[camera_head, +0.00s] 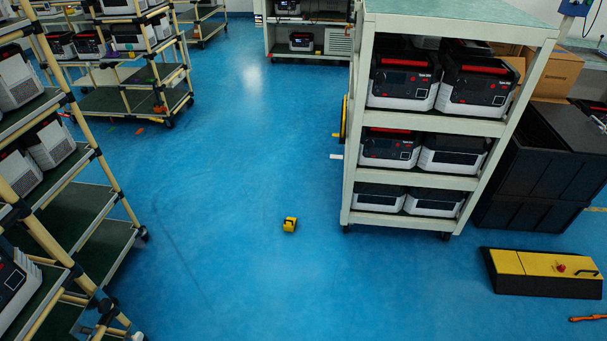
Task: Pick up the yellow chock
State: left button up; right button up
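A small yellow chock (290,224) with dark parts lies on the blue floor, a little below the middle of the head view. It stands apart from everything else, to the left of the foot of the pale shelf rack. Neither of my grippers shows in this view.
A pale wheeled rack (402,222) with several power units stands right of the chock. Yellow-tube racks (85,225) line the left. A black and yellow box (540,273) and an orange tool (588,318) lie at lower right. Black crates (530,185) stand behind. The floor around the chock is clear.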

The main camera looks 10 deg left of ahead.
aim_at(290, 225)
jog(key=i+j, duration=0.25)
jog(key=i, duration=0.25)
jog(key=i+j, duration=0.25)
jog(key=i, duration=0.3)
jog(key=i+j, duration=0.25)
jog(key=i, duration=0.25)
